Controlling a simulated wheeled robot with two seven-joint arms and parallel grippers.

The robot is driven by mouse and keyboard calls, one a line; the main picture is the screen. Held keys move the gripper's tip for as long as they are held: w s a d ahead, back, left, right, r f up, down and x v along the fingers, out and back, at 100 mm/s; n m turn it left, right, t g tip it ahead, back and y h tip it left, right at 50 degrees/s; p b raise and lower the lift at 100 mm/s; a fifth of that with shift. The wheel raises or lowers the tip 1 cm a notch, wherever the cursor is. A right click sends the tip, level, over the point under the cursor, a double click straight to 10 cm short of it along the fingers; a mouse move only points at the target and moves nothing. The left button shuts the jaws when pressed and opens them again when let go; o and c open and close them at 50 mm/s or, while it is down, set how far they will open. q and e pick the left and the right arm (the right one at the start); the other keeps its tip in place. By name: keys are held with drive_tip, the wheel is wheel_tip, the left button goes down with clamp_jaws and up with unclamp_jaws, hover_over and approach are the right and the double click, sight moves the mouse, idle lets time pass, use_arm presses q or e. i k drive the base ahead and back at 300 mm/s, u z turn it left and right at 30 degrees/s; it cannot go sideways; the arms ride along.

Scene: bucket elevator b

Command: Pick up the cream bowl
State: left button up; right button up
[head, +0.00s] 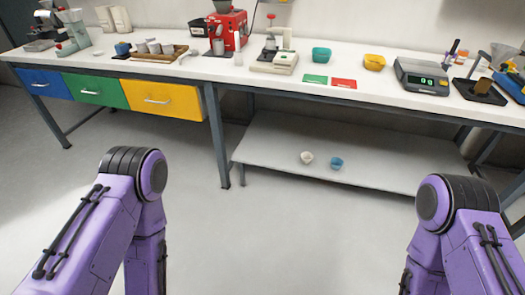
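A small cream bowl (307,157) sits on the grey lower shelf (270,170) under the long white workbench. A blue bowl (336,163) stands just to its right, apart from it. My two purple arms come in at the lower left and lower right, well in front of the shelf. Both forearms point down, and both grippers are outside the picture.
On the bench top (200,70) are a teal bowl (321,55), a yellow bowl (374,62), a scale (421,76) and a red machine (227,30). The bench edge overhangs the shelf. A table leg (216,135) stands left of the shelf. The floor in front is clear.

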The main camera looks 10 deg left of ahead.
sight(306, 156)
drive_tip(key=u, duration=0.35)
drive_tip(key=i, duration=1.7)
drive_tip(key=z, duration=0.75)
